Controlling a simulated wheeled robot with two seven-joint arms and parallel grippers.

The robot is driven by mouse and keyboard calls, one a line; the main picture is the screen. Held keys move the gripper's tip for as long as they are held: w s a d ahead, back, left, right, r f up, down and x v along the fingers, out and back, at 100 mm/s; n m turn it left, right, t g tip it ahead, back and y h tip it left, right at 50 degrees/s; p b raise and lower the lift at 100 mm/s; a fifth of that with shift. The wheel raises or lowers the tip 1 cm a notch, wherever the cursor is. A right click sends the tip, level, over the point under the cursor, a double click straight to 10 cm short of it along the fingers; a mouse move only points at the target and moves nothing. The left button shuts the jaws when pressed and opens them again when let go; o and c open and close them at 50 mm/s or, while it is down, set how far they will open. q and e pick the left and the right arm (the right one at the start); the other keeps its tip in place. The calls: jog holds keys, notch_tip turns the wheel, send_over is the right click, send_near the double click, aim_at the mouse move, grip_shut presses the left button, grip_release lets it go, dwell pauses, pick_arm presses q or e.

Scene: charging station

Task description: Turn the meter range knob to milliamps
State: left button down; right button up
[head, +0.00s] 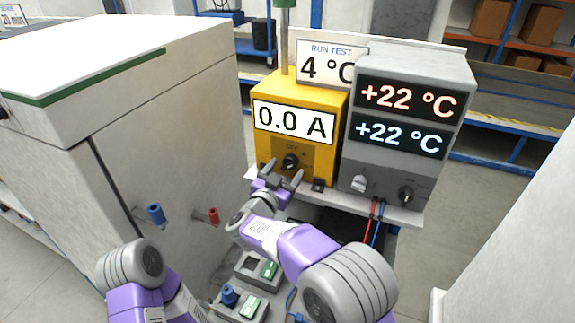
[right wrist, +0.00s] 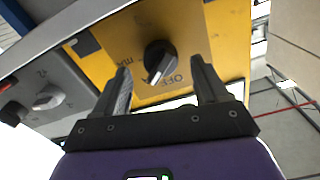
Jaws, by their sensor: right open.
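The yellow meter (head: 270,95) stands on a shelf, and its display reads 0.0 A. Its black range knob (head: 290,161) is low on the front. In the right wrist view the knob (right wrist: 160,60) shows with a pale pointer line, roughly toward the upside-down OFF label (right wrist: 173,81). An mA label (right wrist: 130,56) is beside the knob. I cannot tell the exact setting. My right gripper (head: 283,172) is open just in front of the knob, fingers on either side of its line, apparently not gripping it. My left arm shows at lower left, but its gripper does not.
A grey unit (head: 405,140) with two +22 °C displays stands right of the meter. Red and blue leads (head: 372,222) hang below it. A large white cabinet (head: 170,130) fills the left. A RUN TEST 4 °C sign (head: 330,62) is behind.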

jog(key=shift+x, duration=1.3)
jog(key=c, duration=1.1)
jog(key=shift+o, duration=0.2)
